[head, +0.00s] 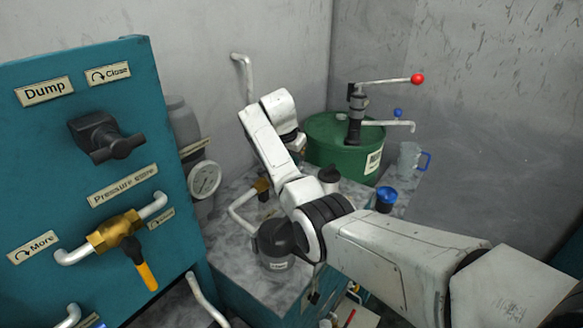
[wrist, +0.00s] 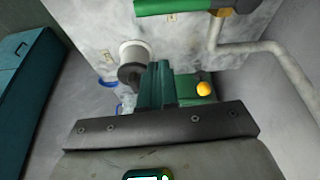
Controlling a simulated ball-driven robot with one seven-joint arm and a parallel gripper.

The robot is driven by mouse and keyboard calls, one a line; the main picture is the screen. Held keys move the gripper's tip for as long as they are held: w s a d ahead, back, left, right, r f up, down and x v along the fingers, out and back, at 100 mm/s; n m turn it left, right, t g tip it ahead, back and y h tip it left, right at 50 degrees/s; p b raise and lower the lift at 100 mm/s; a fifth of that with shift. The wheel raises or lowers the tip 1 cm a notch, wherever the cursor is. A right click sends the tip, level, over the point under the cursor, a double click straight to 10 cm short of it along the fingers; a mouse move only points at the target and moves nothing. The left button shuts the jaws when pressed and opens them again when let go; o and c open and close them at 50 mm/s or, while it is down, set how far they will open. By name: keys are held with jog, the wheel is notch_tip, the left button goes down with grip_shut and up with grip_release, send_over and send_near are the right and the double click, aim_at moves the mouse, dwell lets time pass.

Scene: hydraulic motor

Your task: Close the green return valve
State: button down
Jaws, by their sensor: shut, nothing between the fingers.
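A green valve handle (wrist: 172,6) with a brass fitting (wrist: 222,12) lies at the top edge of the wrist view, joined to a white pipe (wrist: 272,50). The handle is cut off by the picture edge. In the head view a brass fitting (head: 262,186) on a white pipe shows just left of my arm; no green handle can be made out there. My gripper (wrist: 163,75) is shut and empty, its green fingers together, apart from the handle in the picture. In the head view I cannot make out the fingers.
A teal panel (head: 50,190) with a black dump knob (head: 104,138) and a yellow-handled valve (head: 140,264) stands left. A green drum (head: 330,150) with a red-knobbed pump (head: 356,105) stands behind my arm. A blue-lidded jar (head: 386,198) and a mug (head: 409,157) stand right.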

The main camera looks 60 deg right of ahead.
jog(key=b+v, duration=0.1)
jog(key=v, duration=0.5)
jog(key=shift+a+r, duration=0.15)
jog(key=shift+r, duration=0.25)
